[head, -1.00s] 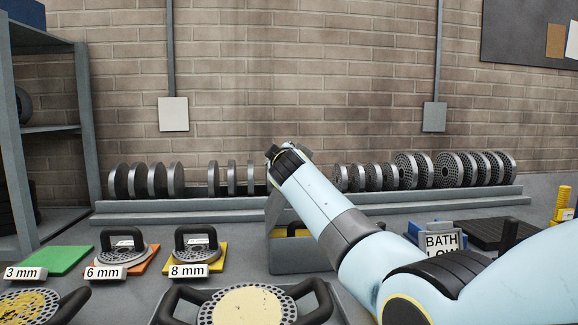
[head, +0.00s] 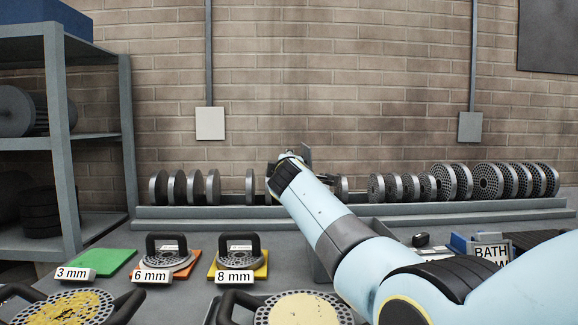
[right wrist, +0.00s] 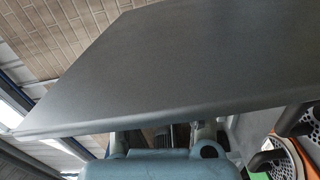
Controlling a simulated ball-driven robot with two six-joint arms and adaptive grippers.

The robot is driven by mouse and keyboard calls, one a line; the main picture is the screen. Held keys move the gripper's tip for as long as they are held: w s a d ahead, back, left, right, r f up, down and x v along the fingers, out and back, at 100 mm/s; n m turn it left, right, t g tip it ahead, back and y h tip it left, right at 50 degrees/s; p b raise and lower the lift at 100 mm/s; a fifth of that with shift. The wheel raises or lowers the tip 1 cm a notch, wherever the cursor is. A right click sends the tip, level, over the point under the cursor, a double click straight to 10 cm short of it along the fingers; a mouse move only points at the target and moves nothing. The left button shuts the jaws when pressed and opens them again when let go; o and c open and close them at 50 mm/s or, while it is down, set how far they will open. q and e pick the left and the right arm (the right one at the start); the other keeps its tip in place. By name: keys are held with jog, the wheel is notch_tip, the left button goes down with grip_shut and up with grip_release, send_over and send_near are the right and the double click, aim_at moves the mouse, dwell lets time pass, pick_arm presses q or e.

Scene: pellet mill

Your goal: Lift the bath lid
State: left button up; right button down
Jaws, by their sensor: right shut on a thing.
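The bath lid (right wrist: 170,70) is a flat dark grey panel that fills much of the right wrist view. My right gripper (right wrist: 172,138) is shut on its near edge. In the head view my right gripper (head: 290,160) is high, in front of the plate rack, and mostly hidden by its own arm. Only a small dark grey piece of the lid (head: 307,154) shows beside it. A grey bath side (head: 319,262) shows on the bench, mostly hidden behind my arm. My left gripper is not in view.
A rack (head: 160,213) of round perforated dies stands along the wall. A BATH sign (head: 490,252) stands right of my arm. Shelves (head: 62,150) stand at left.

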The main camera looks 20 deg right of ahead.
dwell(0.3)
jog(key=c, duration=1.2)
grip_release()
jog(key=shift+o, duration=0.4)
jog(key=shift+a+f, duration=0.1)
jog(key=shift+f, duration=0.05)
jog(key=v, duration=0.7)
jog(key=shift+s, duration=0.25)
